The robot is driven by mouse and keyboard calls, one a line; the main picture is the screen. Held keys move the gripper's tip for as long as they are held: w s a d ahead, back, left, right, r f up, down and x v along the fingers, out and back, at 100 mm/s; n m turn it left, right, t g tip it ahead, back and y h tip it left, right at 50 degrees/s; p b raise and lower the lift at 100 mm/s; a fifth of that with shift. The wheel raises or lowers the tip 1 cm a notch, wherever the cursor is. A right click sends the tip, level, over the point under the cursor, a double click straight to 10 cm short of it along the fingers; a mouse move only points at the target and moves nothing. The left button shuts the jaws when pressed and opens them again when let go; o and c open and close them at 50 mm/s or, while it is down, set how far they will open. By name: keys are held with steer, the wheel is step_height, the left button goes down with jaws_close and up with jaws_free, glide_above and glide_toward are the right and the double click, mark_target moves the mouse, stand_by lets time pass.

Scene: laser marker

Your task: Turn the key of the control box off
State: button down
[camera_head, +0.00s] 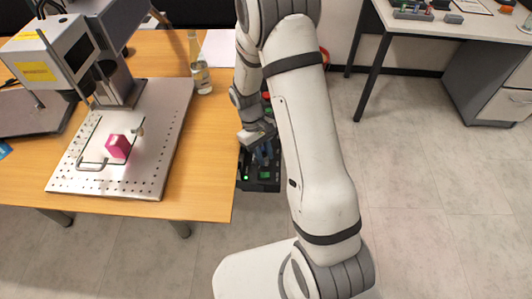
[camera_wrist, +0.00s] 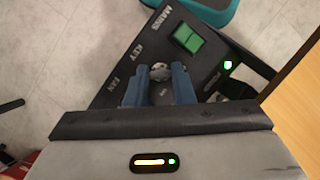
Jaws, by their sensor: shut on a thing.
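The control box (camera_head: 258,186) is black and stands by the right edge of the wooden table, partly hidden by my arm. In the wrist view its panel (camera_wrist: 152,42) carries the words MAINS, KEY and FAN, a green switch (camera_wrist: 188,38) and a lit green lamp (camera_wrist: 228,65). The round metal key (camera_wrist: 160,71) lies by the KEY label. My gripper (camera_wrist: 160,76) has its two blue fingers on either side of the key, shut on it. In the head view my gripper (camera_head: 263,152) is over the box. The key's slot is hidden.
The laser marker (camera_head: 55,55) stands on the table with a perforated plate (camera_head: 165,150) holding a pink block (camera_head: 118,146). A clear bottle (camera_head: 200,75) stands near the table's back right. Floor to the right is free up to a second desk (camera_head: 440,25).

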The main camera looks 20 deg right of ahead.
steer(key=shift+s+f+n, duration=0.1)
steer(key=shift+s+n, duration=0.15)
steer(key=shift+n, duration=0.05)
stand_by(0.4)
steer(key=c, duration=1.2)
jaws_free()
steer(key=shift+w, duration=0.15)
steer(key=shift+c, duration=0.2)
steer(key=v, duration=0.8)
steer(key=shift+p, duration=0.3)
steer(key=s+d+r+m+t+y+p, duration=0.1)
steer(key=s+r+m+t+p, duration=0.1)
steer(key=s+r, duration=0.6)
steer(key=s+d+r+m+t+y+p, duration=0.1)
steer(key=s+r+m+t+p, duration=0.2)
steer(key=s+r, duration=0.6)
step_height(320, 180, up, 7)
steer(key=shift+d+f+m+t, duration=0.1)
steer(key=shift+d+m+t, duration=0.2)
steer(key=shift+t, duration=0.6)
